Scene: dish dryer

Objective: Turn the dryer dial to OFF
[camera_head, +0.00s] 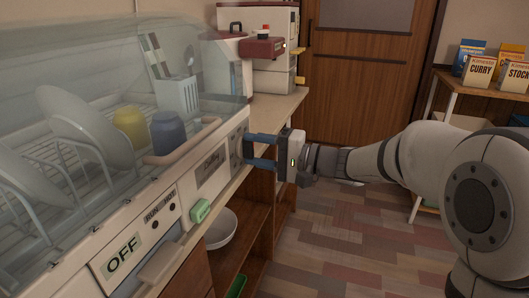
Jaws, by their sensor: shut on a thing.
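The dish dryer (185,190) fills the left side, with a clear cover over its rack. My gripper (249,150) reaches in from the right, its two blue fingers one above the other against the right end of the dryer's front panel. It is shut on the dryer dial (239,148), which is mostly hidden by the fingers. The dial's pointer and markings cannot be read.
A green button (200,211) sits on the panel's front. Plates (80,130), a yellow cup (129,129) and a blue cup (168,132) are in the rack. A white bowl (221,228) stands on a shelf below.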

